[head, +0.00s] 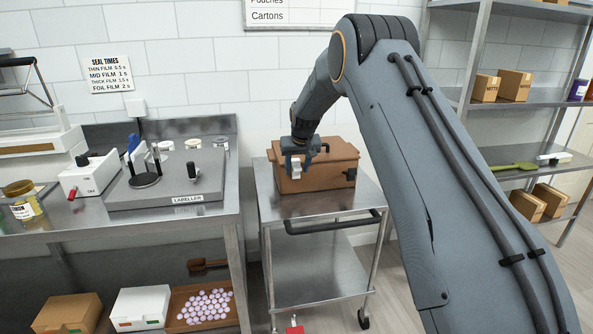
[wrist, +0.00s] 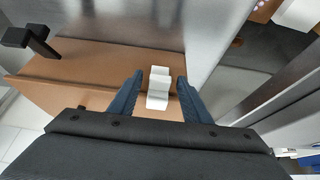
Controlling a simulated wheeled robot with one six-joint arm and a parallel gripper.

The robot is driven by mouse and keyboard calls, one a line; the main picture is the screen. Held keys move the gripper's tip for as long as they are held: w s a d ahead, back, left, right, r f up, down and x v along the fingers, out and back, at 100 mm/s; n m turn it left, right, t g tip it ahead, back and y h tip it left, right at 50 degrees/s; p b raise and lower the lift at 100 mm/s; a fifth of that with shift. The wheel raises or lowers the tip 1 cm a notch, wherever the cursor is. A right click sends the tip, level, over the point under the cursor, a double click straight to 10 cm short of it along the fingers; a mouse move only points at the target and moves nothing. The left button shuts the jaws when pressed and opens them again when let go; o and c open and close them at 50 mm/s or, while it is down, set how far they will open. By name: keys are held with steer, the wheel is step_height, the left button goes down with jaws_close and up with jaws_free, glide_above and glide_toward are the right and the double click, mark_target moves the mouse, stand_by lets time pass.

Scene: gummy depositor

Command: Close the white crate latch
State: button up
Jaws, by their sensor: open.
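A brown crate (head: 318,179) with a lid sits on the metal cart. Its white latch (head: 295,170) is on the front left, and in the wrist view the latch (wrist: 158,90) is a stepped white block. My gripper (head: 296,163) is at the crate's front from above, and it partly covers the latch. In the wrist view the two blue-grey fingers of my gripper (wrist: 156,84) are apart, one on each side of the latch. I see a gap beside each finger. I cannot tell how far the latch is turned. A black latch (head: 351,174) is on the front right.
The cart (head: 270,208) has a dark push handle (head: 335,225) below the crate. A labeller bench (head: 165,205) stands to the left. Shelves (head: 545,97) with cartons stand to the right. There is open floor between cart and shelves.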

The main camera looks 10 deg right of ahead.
steer(key=b+v, duration=0.1)
steer(key=v, duration=0.5)
steer(key=shift+s+r, duration=0.25)
steer(key=shift+r, duration=0.1)
